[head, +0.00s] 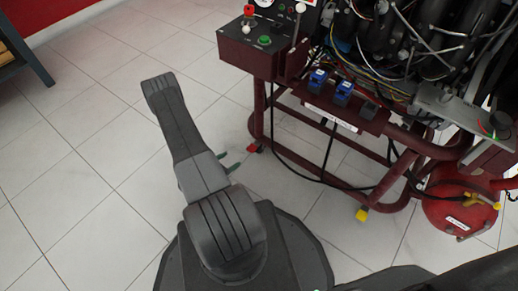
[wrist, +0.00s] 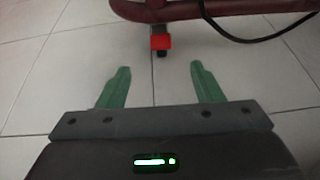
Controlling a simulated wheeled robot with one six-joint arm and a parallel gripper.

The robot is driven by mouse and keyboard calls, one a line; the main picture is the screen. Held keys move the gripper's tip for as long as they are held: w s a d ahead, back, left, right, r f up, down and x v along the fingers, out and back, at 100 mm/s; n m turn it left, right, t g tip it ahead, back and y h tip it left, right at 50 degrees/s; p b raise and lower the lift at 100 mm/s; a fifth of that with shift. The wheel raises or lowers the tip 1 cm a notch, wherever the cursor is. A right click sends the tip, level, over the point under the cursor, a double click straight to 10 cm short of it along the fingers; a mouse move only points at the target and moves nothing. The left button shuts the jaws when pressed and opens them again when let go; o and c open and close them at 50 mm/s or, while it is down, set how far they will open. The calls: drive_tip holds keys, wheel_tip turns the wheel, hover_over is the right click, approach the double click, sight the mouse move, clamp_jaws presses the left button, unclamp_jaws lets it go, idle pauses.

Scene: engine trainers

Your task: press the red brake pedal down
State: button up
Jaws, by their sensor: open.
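My gripper (head: 232,160) is open and empty, with its green fingers pointing toward the stand in the head view. In the wrist view my gripper (wrist: 160,70) has its fingers wide apart, with bare tiles between them. A small red block (wrist: 161,42) lies beyond the fingertips at the foot of the stand, apart from them. It also shows in the head view (head: 254,149), low on the left leg. I cannot tell a red brake pedal for certain in either view. Blue parts (head: 343,90) and a dark grey part sit on the stand's front ledge.
The dark red engine stand (head: 390,208) fills the right side, with cables hanging from it. A red tank (head: 455,205) stands at the lower right. A control box (head: 255,50) juts out at the stand's upper left.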

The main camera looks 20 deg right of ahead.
drive_tip(key=f, duration=0.1)
drive_tip(key=b, duration=0.5)
approach(251, 149)
drive_tip(key=x, duration=0.6)
drive_tip(key=shift+d+f, duration=0.1)
drive_tip(key=shift+d, duration=0.05)
drive_tip(key=shift+w+d+f+n, duration=0.15)
drive_tip(key=shift+w+d+n, duration=0.15)
drive_tip(key=shift+w+d, duration=0.2)
drive_tip(key=shift+c, duration=0.4)
